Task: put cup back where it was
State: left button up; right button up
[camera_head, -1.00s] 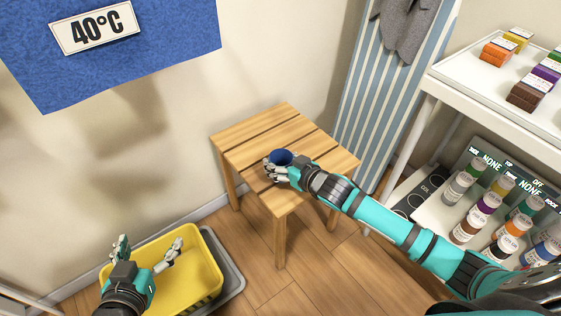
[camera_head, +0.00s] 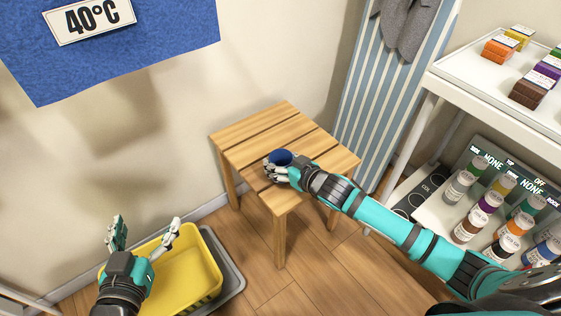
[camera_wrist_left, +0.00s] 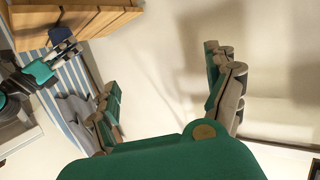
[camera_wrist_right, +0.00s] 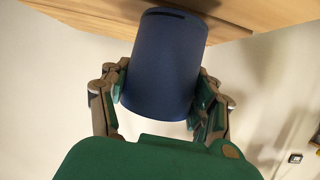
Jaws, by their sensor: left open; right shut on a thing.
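A dark blue cup (camera_head: 281,157) is at the wooden stool's (camera_head: 297,130) top in the head view. My right gripper (camera_head: 277,168) is shut on it. In the right wrist view the cup (camera_wrist_right: 167,65) sits between the fingers, with one end close to the wooden surface (camera_wrist_right: 245,14); I cannot tell whether they touch. My left gripper (camera_head: 143,238) is open and empty above the yellow basket (camera_head: 213,272). Its spread fingers also show in the left wrist view (camera_wrist_left: 168,95), with nothing between them.
A grey tray (camera_head: 232,270) lies under the basket. A striped ironing board (camera_head: 365,110) leans behind the stool. A white shelf unit (camera_head: 450,78) at right holds coloured boxes (camera_head: 500,48) and several bottles (camera_head: 490,202). The floor before the stool is clear.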

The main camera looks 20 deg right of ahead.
pick_arm(q)
jog(key=shift+w+d+r+t, duration=0.1)
jog(key=shift+w+r+t, duration=0.1)
jog(key=shift+r+t, duration=0.3)
pick_arm(e)
jog(key=shift+f, duration=0.4)
jog(key=shift+f, duration=0.2)
jog(key=o, duration=1.4)
pick_arm(q)
jog(key=shift+w+d+r+h, duration=0.15)
jog(key=shift+r+h, duration=0.15)
jog(key=shift+r, duration=0.15)
